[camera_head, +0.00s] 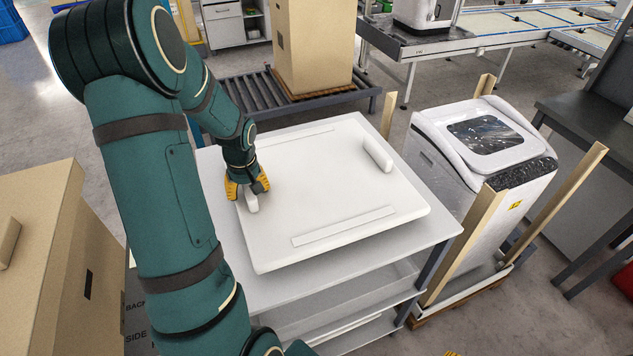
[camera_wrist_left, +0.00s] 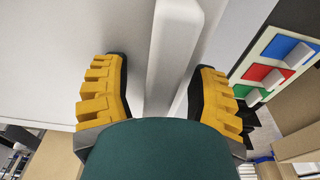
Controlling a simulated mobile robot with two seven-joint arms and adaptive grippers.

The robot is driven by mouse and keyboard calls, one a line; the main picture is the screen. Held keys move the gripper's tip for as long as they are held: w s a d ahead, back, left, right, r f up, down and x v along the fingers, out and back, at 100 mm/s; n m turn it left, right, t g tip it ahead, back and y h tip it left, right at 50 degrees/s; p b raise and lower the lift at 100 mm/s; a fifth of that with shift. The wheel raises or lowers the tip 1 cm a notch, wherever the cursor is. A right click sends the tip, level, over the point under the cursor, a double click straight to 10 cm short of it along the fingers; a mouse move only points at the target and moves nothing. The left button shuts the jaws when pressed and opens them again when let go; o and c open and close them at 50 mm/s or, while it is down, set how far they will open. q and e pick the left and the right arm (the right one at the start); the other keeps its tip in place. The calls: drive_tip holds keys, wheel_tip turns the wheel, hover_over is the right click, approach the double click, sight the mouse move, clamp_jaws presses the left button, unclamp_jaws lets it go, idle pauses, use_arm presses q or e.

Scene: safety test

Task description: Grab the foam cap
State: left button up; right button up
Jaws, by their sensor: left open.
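The foam cap (camera_head: 325,190) is a wide white slab lying flat on the white top of a shelved cart. It has a raised block at its left end, another at its right end, and low strips along its far and near sides. My left gripper (camera_head: 248,192) is at the left raised block, with its yellow fingers pointing down. In the left wrist view, the left gripper (camera_wrist_left: 160,95) is open, with one finger on each side of the foam cap's block (camera_wrist_left: 172,50). I cannot tell whether either finger touches it. Yellow bits at the head view's bottom edge may be my right gripper.
The cart top (camera_head: 445,226) has a narrow bare margin around the cap. A white machine (camera_head: 485,150) with wooden corner posts stands to the right. A cardboard box (camera_head: 45,255) is at the left. Another tall box (camera_head: 312,45) stands on a roller conveyor behind.

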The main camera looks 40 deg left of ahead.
use_arm(q)
clamp_jaws()
drive_tip(key=shift+r, duration=0.15)
